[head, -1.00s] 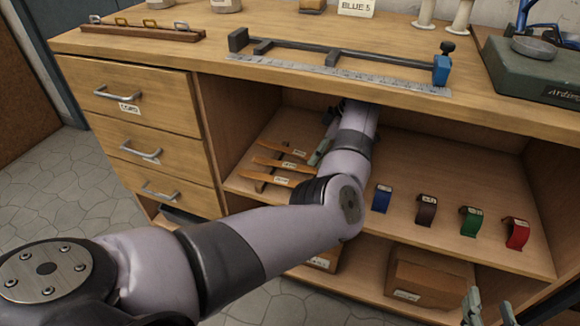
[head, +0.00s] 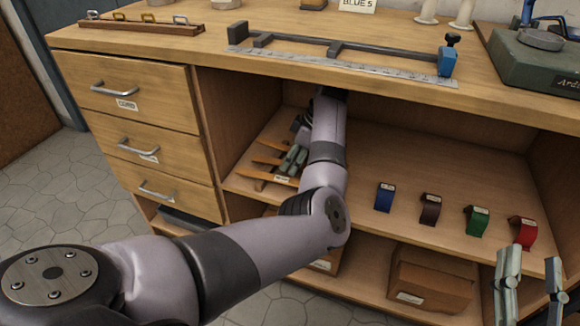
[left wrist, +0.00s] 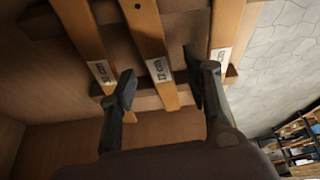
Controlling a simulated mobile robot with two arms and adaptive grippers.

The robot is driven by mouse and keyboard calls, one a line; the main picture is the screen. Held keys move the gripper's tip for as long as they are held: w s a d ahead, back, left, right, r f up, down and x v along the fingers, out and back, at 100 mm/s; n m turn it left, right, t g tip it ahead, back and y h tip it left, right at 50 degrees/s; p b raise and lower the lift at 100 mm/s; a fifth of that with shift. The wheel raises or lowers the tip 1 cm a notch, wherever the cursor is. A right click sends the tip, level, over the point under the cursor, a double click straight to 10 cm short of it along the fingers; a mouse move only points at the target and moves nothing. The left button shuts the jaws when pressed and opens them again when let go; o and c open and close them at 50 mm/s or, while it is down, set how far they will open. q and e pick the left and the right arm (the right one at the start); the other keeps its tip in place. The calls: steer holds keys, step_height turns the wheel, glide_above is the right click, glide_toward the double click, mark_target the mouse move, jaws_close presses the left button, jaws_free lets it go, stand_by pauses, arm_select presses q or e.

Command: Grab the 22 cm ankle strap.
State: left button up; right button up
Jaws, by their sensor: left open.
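Three tan leather straps lie on a dark rack on the upper shelf. In the left wrist view, the middle strap (left wrist: 150,40) has a white label that seems to read 22 cm. The left strap (left wrist: 84,30) and right strap (left wrist: 226,28) have labels I cannot read surely. My left gripper (left wrist: 158,72) is open, one finger on each side of the middle strap's labelled end; I cannot tell whether they touch it. In the head view, my left gripper (head: 292,158) is at the straps' right ends, partly hiding them. My right gripper (head: 531,262) is open and empty at the lower right.
The benchtop (head: 215,40) overhangs my left arm. Drawers (head: 130,95) are at the left, a cardboard box (head: 430,278) below.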

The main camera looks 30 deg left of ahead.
arm_select(q)
steer(key=shift+c, duration=0.5)
steer(key=c, duration=0.8)
steer(key=shift+r, duration=0.1)
steer(key=shift+c, duration=0.2)
